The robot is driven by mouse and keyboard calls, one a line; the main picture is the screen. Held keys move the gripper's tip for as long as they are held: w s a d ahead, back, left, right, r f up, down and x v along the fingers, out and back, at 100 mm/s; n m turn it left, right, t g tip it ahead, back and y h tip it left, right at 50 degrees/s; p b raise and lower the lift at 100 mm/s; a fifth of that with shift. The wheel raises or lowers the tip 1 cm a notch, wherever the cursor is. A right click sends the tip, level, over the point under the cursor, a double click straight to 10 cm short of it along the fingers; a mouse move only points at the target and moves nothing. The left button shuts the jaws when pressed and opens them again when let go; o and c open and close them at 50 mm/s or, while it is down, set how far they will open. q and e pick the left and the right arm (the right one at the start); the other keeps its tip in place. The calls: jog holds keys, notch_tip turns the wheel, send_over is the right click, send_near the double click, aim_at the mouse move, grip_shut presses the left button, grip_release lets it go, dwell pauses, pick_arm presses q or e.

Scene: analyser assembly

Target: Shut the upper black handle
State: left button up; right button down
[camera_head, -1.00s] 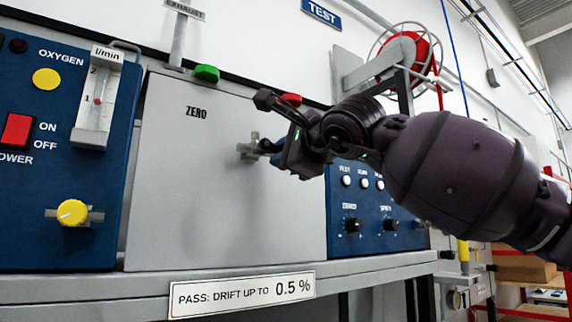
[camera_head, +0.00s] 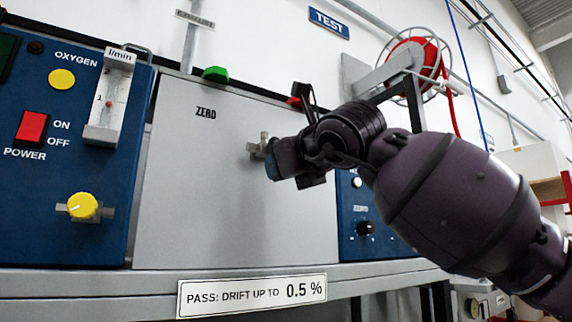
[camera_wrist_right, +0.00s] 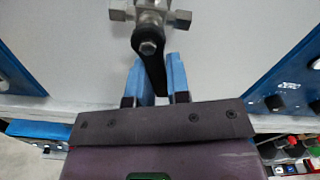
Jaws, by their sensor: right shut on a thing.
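The black handle (camera_wrist_right: 150,62) is a lever on a small metal valve (camera_wrist_right: 158,14) that projects from the grey panel. In the right wrist view it runs from the valve's hub back toward my gripper. My right gripper (camera_wrist_right: 155,85) has its two blue fingers on either side of the lever's free end, shut on it. In the head view the metal valve (camera_head: 262,146) shows just left of my right gripper (camera_head: 282,158), whose fingers and body hide the lever there. My left gripper is in neither view.
A grey ZERO panel (camera_head: 200,180) lies behind the gripper. A blue panel with a red power switch (camera_head: 32,127) and yellow knob (camera_head: 82,205) is at left. Another blue panel with knobs (camera_head: 364,228) is partly behind my arm. A ledge (camera_head: 120,290) runs below.

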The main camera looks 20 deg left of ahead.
jog(key=shift+s+a+f+m, duration=0.1)
jog(key=shift+s+a+m, duration=0.15)
jog(key=shift+m, duration=0.65)
jog(key=shift+s+a+m, duration=0.1)
jog(key=shift+s+m, duration=0.15)
jog(key=shift+m, duration=0.65)
jog(key=c, duration=1.1)
grip_release()
jog(key=v, duration=1)
jog(key=shift+s+d+b, duration=0.3)
